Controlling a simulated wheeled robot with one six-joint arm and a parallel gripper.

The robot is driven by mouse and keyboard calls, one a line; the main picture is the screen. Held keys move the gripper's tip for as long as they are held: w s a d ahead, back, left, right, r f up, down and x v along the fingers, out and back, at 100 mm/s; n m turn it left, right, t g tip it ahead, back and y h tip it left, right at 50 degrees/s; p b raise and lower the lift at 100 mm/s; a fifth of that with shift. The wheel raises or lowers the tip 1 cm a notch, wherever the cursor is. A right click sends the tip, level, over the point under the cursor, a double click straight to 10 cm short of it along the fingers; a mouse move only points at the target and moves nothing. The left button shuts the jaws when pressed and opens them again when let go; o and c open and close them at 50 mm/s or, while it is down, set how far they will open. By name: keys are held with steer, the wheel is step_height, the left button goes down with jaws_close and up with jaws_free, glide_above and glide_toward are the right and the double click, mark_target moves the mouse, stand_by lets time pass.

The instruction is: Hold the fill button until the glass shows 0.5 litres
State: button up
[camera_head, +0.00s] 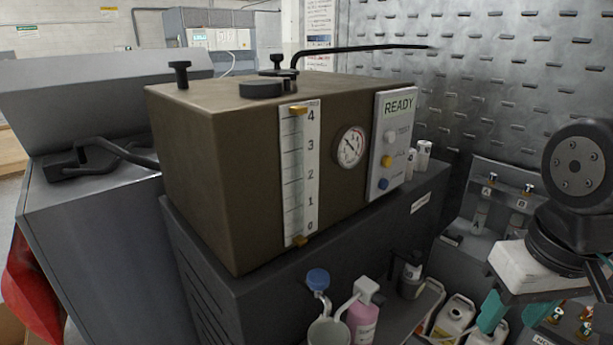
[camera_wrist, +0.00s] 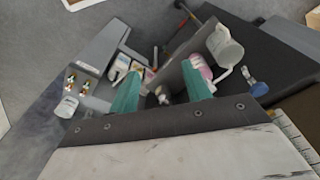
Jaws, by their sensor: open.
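The brown washer box (camera_head: 210,150) stands on a dark cabinet. Its upright sight glass (camera_head: 301,170) has a scale from 0 to 4; I cannot make out a liquid level in it. The light control panel (camera_head: 393,145) has a display (camera_head: 399,105) reading READY. My gripper (camera_head: 513,314) is open at the lower right, apart from and below the panel. Its two teal fingers also show in the wrist view (camera_wrist: 160,82), with nothing held.
A round gauge (camera_head: 350,146) sits between glass and panel. A blue-capped valve (camera_head: 318,280), a pink bottle (camera_head: 363,318) and a grey jug (camera_head: 328,331) stand below the box. Several white containers (camera_head: 454,318) are near my fingers. A perforated metal wall (camera_head: 480,80) stands behind.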

jaws_close()
stand_by(1.6)
